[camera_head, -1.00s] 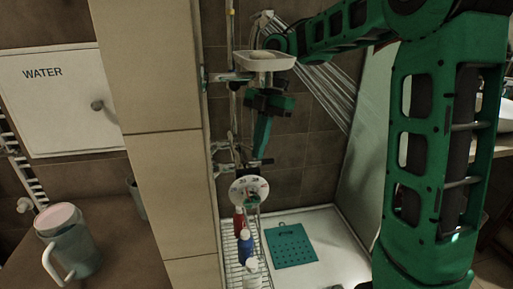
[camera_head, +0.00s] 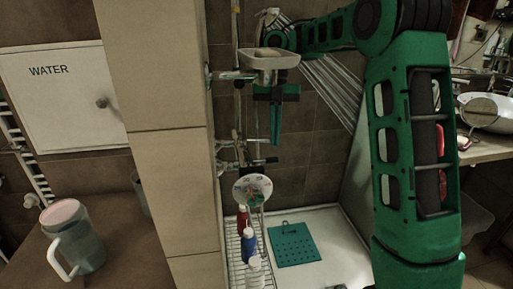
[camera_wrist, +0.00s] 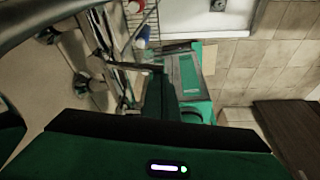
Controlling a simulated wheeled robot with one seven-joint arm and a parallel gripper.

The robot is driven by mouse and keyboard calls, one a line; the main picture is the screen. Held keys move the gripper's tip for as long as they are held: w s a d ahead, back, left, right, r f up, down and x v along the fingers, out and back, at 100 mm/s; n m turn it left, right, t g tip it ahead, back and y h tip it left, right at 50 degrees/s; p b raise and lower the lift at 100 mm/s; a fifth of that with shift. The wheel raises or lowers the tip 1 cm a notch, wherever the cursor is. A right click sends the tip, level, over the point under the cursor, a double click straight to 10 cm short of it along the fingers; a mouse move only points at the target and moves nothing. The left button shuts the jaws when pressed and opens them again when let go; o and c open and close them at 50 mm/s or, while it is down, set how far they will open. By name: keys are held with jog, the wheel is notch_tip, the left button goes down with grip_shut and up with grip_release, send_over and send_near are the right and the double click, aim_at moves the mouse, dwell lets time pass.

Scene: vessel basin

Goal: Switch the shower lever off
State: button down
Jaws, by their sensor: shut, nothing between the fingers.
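The shower mixer (camera_head: 240,165) is on the tiled wall beside the beige pillar, with a short dark lever (camera_head: 266,160) sticking out to the right. A round white dial with numbers (camera_head: 252,190) shows just below it. Pale streaks of water (camera_head: 335,90) fall from the shower head (camera_head: 268,16). My gripper (camera_head: 276,143) is shut and empty, pointing down just above and right of the lever's end. I cannot tell whether they touch. In the wrist view my gripper's fingers (camera_wrist: 160,97) reach toward a dark bar, perhaps the lever (camera_wrist: 138,68).
A soap dish (camera_head: 269,60) sticks out above my gripper. Below, a wire rack (camera_head: 233,262) holds red, blue and white bottles. A green mat (camera_head: 293,245) lies on the white shower tray (camera_head: 335,225). A jug (camera_head: 75,240) stands at the left.

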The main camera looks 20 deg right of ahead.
jog(key=shift+d+r, duration=0.1)
jog(key=shift+d, duration=0.15)
jog(key=shift+w+a, duration=0.15)
jog(key=shift+w, duration=0.15)
dwell(0.4)
